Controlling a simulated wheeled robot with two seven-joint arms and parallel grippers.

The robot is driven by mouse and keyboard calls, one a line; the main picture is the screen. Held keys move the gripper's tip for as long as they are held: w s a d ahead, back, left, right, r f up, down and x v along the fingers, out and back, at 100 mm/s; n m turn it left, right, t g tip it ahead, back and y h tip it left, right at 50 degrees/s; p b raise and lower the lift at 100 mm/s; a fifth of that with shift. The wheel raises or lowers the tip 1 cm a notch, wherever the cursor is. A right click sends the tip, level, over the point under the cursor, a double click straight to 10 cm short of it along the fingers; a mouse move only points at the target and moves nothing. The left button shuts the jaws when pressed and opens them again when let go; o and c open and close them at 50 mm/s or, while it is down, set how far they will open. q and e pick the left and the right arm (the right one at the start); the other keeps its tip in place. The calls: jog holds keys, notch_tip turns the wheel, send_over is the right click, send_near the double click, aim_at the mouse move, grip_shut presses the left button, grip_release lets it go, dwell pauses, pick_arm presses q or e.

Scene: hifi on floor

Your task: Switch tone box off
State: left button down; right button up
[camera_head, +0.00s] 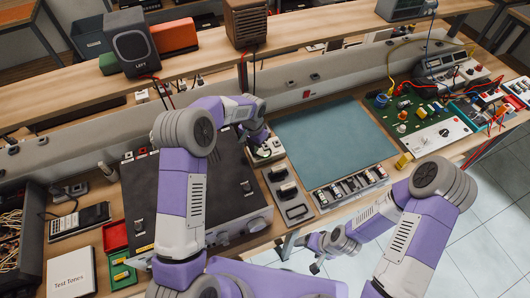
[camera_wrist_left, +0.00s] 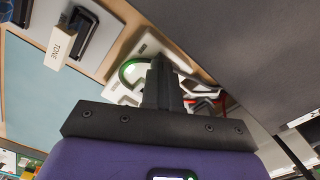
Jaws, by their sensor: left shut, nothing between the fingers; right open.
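A small pale box (camera_head: 268,153) stands on the bench between the dark grey unit and the green mat, partly hidden by my left gripper (camera_head: 260,142). In the left wrist view a white device (camera_wrist_left: 125,92) with a green-lit curved edge and red leads lies behind my left gripper's fingers (camera_wrist_left: 160,72). The fingers are shut with nothing between them and overlap the device; contact cannot be told. A white block marked "TONE" (camera_wrist_left: 64,42) stands beside it. My right gripper (camera_head: 316,264) is open and empty, low in front of the bench edge.
A large dark grey unit (camera_head: 140,190) lies left of the device. The green mat (camera_head: 335,138) is clear. Wired boards (camera_head: 430,122) fill the right.

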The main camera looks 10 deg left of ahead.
pick_arm(q)
jog(key=shift+f+b, duration=0.55)
jog(key=shift+f, duration=0.25)
jog(key=shift+r, duration=0.15)
jog(key=shift+r+p, duration=2.2)
jog(key=shift+r, duration=1.2)
